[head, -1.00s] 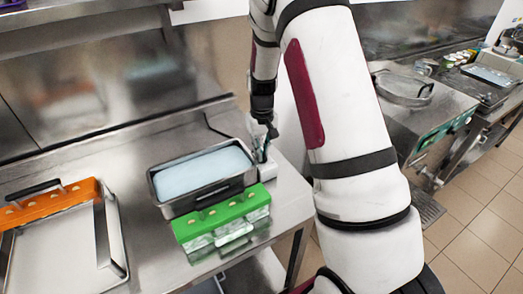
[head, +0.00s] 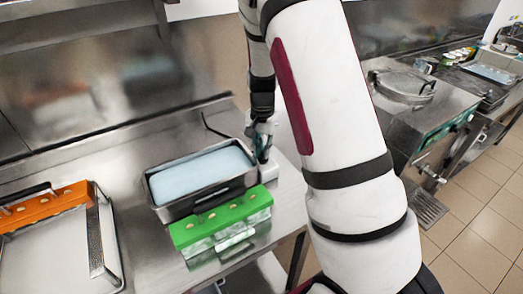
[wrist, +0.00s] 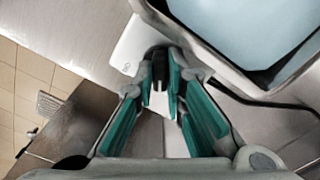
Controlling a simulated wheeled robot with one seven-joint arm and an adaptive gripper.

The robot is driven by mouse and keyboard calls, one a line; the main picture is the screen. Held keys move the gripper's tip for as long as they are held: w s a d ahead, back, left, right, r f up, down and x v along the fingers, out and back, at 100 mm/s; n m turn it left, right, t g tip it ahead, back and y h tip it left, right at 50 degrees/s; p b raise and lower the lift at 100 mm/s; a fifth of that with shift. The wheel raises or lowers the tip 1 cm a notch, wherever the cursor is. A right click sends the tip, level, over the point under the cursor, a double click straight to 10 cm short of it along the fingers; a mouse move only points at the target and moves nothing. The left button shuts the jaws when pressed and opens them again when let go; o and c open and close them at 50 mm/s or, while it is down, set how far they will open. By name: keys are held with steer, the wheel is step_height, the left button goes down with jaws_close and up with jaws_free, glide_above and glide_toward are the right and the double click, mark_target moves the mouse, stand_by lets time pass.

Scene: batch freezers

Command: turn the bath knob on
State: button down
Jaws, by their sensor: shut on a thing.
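The bath is a steel tub with pale blue liquid (head: 200,175) on the steel counter, and its corner (wrist: 255,85) fills the upper right of the wrist view. A white control housing (head: 287,183) is attached at its right end and also shows in the wrist view (wrist: 128,52). A dark round knob (wrist: 157,52) on this housing lies between my fingertips, partly hidden by them. My gripper (head: 263,153) points down at the housing. In the wrist view, its teal-padded fingers (wrist: 160,82) are closed in around the knob, shut on it.
A green rack (head: 222,217) with clear vials stands against the bath's front. An orange rack (head: 45,205) and a metal tray (head: 60,250) lie to the left. A black cable (wrist: 245,98) runs near the bath. The counter's right edge is close to the housing.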

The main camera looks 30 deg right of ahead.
mark_target(262, 153)
steer(key=m, duration=0.6)
steer(key=shift+m, duration=0.3)
stand_by(0.4)
steer(key=c, duration=1.6)
jaws_free()
steer(key=shift+c, duration=0.2)
steer(key=shift+r, duration=0.1)
step_height(262, 153, up, 12)
